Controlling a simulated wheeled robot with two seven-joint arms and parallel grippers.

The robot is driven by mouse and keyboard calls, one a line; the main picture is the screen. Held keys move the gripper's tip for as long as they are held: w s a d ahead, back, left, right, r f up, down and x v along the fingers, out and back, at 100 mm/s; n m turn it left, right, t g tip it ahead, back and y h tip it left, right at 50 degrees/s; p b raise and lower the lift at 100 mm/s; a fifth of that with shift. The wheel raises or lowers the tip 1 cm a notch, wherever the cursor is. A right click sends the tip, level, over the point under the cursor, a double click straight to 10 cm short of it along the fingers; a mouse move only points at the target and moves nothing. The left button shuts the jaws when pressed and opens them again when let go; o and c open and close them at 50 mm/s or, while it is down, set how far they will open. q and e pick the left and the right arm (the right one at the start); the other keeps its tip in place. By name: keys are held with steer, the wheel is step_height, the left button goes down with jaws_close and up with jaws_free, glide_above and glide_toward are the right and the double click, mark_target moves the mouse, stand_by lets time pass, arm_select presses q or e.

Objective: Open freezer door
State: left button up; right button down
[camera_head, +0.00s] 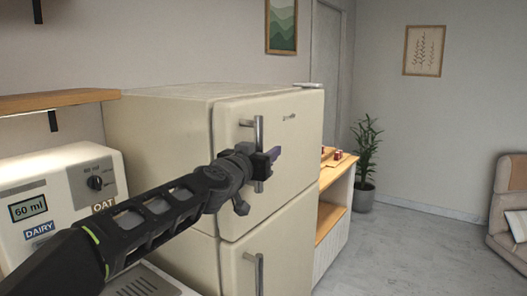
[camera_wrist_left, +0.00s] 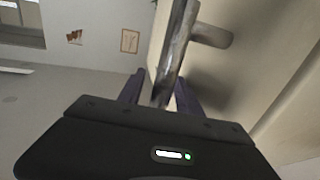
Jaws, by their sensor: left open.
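A cream fridge-freezer (camera_head: 165,140) stands in the middle of the head view. Its upper door (camera_head: 285,140) and lower door (camera_head: 290,250) both look shut. The upper door has a vertical metal bar handle (camera_head: 259,130), and the lower door has a similar handle (camera_head: 259,272). My left gripper (camera_head: 274,158) is at the lower part of the upper handle and hides part of it. In the left wrist view, the handle bar (camera_wrist_left: 177,50) runs down between the two open fingers (camera_wrist_left: 158,97). Contact with the bar cannot be told. My right gripper is not in view.
A white drink dispenser (camera_head: 65,195) stands left of the fridge, under a wooden shelf (camera_head: 60,100). A wooden-topped cabinet (camera_head: 335,172) stands beyond the fridge. A potted plant (camera_head: 365,165) and a chair (camera_head: 508,215) are further right. The grey floor (camera_head: 410,260) before the chair is clear.

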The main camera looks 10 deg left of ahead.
arm_select(q)
jaws_close()
stand_by(0.4)
stand_by(1.0)
